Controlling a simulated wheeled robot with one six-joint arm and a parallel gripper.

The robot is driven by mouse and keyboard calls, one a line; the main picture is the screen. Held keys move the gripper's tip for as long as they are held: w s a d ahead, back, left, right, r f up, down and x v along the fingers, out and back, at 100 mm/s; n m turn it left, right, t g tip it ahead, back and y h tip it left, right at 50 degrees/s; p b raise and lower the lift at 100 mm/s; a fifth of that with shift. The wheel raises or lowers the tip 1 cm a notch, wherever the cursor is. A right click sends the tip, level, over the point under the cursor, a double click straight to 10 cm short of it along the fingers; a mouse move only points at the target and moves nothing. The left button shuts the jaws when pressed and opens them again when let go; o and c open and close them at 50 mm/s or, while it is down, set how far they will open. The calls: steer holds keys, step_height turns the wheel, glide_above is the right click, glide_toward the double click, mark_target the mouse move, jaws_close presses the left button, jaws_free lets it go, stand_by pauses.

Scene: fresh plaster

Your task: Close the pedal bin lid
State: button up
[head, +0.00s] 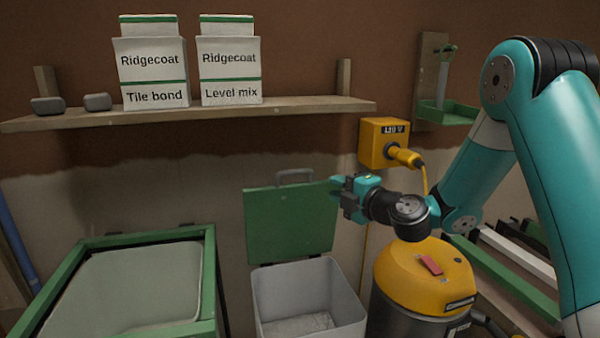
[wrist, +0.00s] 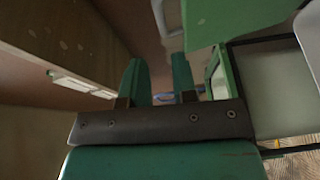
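The pedal bin (head: 353,308) is a light grey open box on the floor. Its green lid (head: 290,225) stands raised, nearly upright, at the back of the bin near the wall. A grey handle (head: 294,174) sits on the lid's top edge. My gripper (head: 337,185) is beside the lid's upper right corner; I cannot tell from the head view whether they touch. In the wrist view my gripper (wrist: 158,70) shows two teal fingers apart with nothing between them. The lid (wrist: 225,20) appears beyond the fingers, at upper right.
A yellow-topped vacuum (head: 420,272) stands right of the bin, below my arm. A green-framed tub (head: 105,243) stands left. A yellow socket box (head: 378,140) with a plugged cable is on the wall. A shelf (head: 300,104) holds two bags above.

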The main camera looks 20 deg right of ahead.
mark_target(302, 173)
steer(key=p+x, duration=0.3)
steer(key=x, duration=1.1)
steer(key=shift+a+p, duration=0.15)
steer(key=shift+p, duration=0.25)
steer(key=shift+f, duration=0.1)
jaws_close()
